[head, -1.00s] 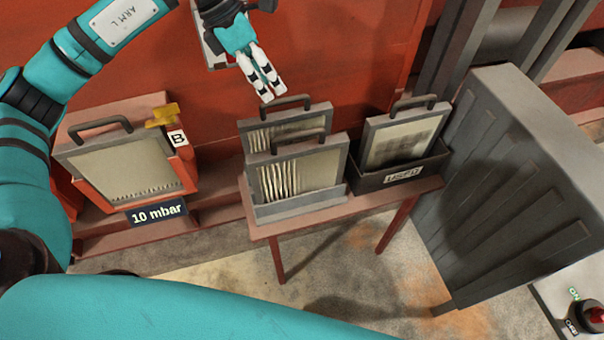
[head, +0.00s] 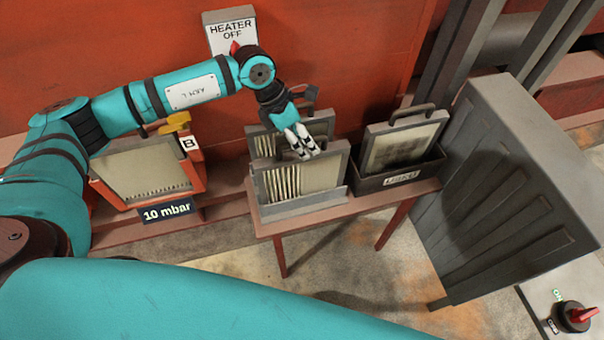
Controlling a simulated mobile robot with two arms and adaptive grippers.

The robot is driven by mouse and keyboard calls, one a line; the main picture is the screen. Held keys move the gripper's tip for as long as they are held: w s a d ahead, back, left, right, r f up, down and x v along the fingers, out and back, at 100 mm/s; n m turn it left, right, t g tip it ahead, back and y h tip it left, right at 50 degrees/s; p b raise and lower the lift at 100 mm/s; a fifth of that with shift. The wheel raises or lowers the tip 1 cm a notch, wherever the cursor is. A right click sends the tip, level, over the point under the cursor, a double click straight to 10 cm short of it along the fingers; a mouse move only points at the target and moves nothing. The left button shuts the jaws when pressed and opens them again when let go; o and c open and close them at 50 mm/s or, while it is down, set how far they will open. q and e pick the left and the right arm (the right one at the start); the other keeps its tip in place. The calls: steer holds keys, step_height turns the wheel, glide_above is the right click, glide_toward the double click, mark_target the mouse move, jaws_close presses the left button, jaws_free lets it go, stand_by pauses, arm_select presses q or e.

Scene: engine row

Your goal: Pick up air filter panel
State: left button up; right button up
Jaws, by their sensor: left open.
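Two pleated air filter panels with grey frames and dark top handles stand upright, one behind the other, in a light grey tray (head: 300,204) on a small table. The front panel (head: 313,178) shows its pleats; the rear panel (head: 262,143) is partly hidden. My left gripper (head: 306,153) is open, its white fingertips pointing down at the front panel's handle. I cannot tell whether the handle lies between the fingers. The gripper hides part of the rear panel. My right gripper is not in view.
A dirty panel (head: 402,143) stands in a dark bin labelled USED (head: 370,181). Another panel (head: 143,170) sits in a red housing marked B and 10 mbar at left. A heater switch (head: 229,32) reads OFF. A tall grey cabinet (head: 500,190) bounds the right.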

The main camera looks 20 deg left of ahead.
arm_select(q)
steer(key=shift+d+f, duration=0.1)
steer(key=shift+f, duration=0.1)
jaws_close()
steer(key=shift+w+r, duration=0.1)
stand_by(0.4)
